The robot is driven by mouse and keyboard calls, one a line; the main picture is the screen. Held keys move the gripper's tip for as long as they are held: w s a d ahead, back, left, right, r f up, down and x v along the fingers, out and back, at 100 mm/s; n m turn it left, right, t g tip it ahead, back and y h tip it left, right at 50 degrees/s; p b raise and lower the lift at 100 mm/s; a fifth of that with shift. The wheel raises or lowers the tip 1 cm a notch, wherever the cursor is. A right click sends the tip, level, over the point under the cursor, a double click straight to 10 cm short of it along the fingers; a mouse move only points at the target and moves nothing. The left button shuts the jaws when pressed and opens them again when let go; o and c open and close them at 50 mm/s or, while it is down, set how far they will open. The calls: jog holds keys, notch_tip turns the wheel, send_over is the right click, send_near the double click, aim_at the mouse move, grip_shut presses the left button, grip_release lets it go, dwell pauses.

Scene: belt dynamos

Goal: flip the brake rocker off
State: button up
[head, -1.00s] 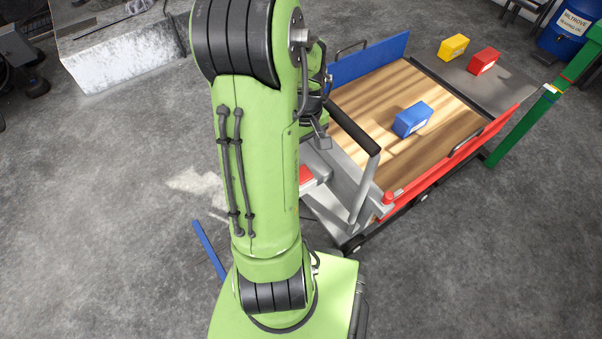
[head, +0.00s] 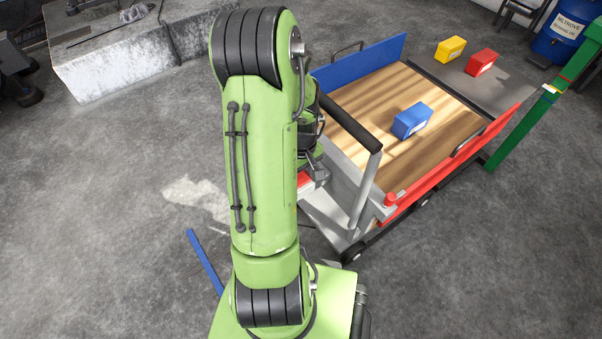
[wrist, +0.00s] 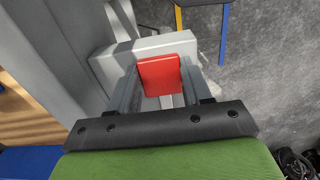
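A red rocker-like piece (wrist: 160,77), seemingly the brake rocker, sits on a pale grey box (wrist: 178,44) at the cart's handle end. In the head view the red piece (head: 303,180) is partly hidden by my arm. My gripper (wrist: 159,68) is open, with one finger on each side of the red piece in the wrist view; whether it touches cannot be told. In the head view my gripper (head: 317,168) is beside the cart's dark handle (head: 350,124), mostly behind my arm.
The cart's wooden deck (head: 440,130) carries a blue box (head: 412,121). A yellow box (head: 451,49) and a red box (head: 482,63) lie on a grey plate beyond. Open floor lies left.

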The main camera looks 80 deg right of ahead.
grip_shut()
jog(key=r+p, duration=0.1)
jog(key=p, duration=0.1)
jog(key=r+g+y+p, duration=0.1)
jog(key=p, duration=0.1)
jog(key=shift+w+d+g, duration=0.1)
jog(key=shift+w+g, duration=0.1)
jog(key=shift+g, duration=0.1)
jog(key=shift+w+d+r+g+y+p, duration=0.2)
jog(key=shift+g+y+p, duration=0.45)
jog(key=shift+p, duration=0.55)
jog(key=shift+d+g+y, duration=0.1)
jog(key=shift+g+y, duration=0.15)
jog(key=shift+y, duration=0.1)
jog(key=o, duration=0.6)
grip_release()
jog(key=p+v, duration=0.4)
jog(key=v, duration=1.1)
jog(key=shift+w+d+r+p, duration=0.1)
jog(key=shift+w+r+p, duration=0.05)
jog(key=shift+r+p, duration=0.25)
